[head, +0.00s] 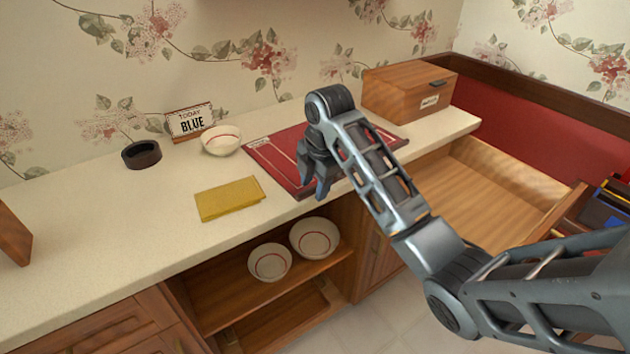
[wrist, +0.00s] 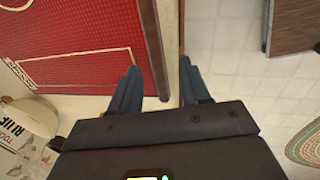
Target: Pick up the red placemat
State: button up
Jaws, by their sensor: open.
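The red placemat (head: 272,153) lies flat on the cream counter, with thin white lines and a small pale label at its left corner. My arm hides part of it in the head view. In the wrist view the placemat (wrist: 75,45) fills the upper left, and its dark red front edge runs close beside the fingers. My gripper (head: 318,180) is open and empty at the placemat's front edge. In the wrist view my gripper (wrist: 155,90) points at the edge, with one finger on the placemat side and the other over the floor side. I cannot tell whether it touches the placemat.
A wooden box (head: 408,92) stands behind right. An open drawer (head: 480,195) juts out below. Two bowls (head: 315,237) sit on the open shelf.

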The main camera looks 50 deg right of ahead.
jog(key=shift+c, duration=0.4)
jog(key=shift+r, duration=0.15)
jog(key=c, duration=0.8)
jog(key=shift+w, duration=0.1)
grip_shut()
jog(key=shift+a, duration=0.1)
